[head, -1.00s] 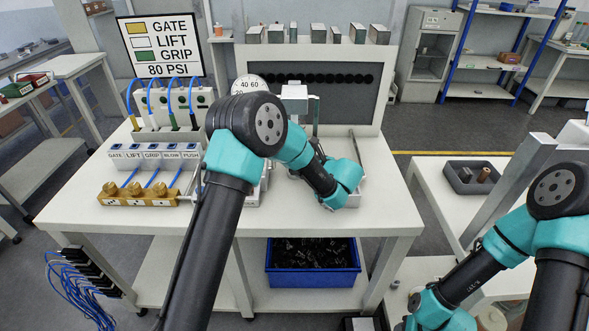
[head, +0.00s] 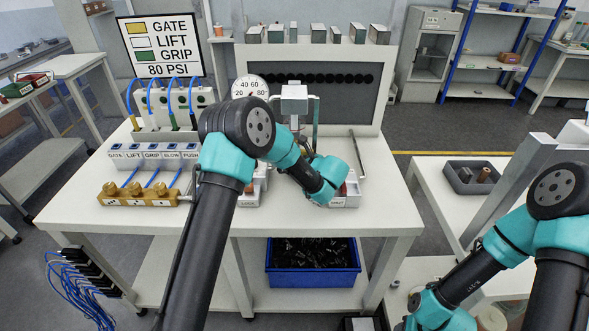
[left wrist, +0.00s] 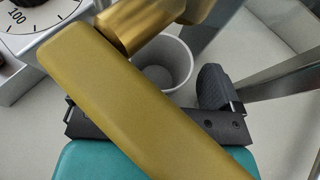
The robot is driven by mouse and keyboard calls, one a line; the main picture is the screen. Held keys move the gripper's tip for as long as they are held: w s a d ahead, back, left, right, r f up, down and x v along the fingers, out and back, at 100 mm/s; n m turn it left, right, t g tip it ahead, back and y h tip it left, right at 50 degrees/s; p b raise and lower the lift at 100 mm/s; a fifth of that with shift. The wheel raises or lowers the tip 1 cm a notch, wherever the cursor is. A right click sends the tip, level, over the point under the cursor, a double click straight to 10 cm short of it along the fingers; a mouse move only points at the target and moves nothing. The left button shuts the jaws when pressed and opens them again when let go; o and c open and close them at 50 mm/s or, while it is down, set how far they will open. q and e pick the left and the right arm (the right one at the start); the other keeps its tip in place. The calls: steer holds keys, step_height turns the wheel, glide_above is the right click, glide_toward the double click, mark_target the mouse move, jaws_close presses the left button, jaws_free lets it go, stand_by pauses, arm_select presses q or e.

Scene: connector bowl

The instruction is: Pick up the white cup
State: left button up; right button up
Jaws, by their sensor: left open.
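The white cup (left wrist: 178,74) shows in the left wrist view, seen from above with its round mouth facing up. It looks empty. A gold-coloured bar and knob cover part of it. My left gripper (left wrist: 150,104) is open; its right-hand dark finger lies just right of the cup, while the bar hides most of the other side. I cannot tell whether a finger touches the cup. In the head view my own left arm hides the cup and the fingertips. My right gripper is out of view.
The gold bar (left wrist: 130,95) crosses the left wrist view diagonally. A round gauge (head: 250,87) stands behind my left arm. Labelled switches (head: 152,153) and a brass valve block (head: 137,193) lie left on the white bench (head: 385,208). A blue bin (head: 313,279) sits below.

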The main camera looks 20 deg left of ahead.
arm_select(q)
steer(key=shift+c, duration=0.4)
steer(key=c, duration=1)
steer(key=shift+c, duration=0.2)
steer(key=shift+r, duration=0.4)
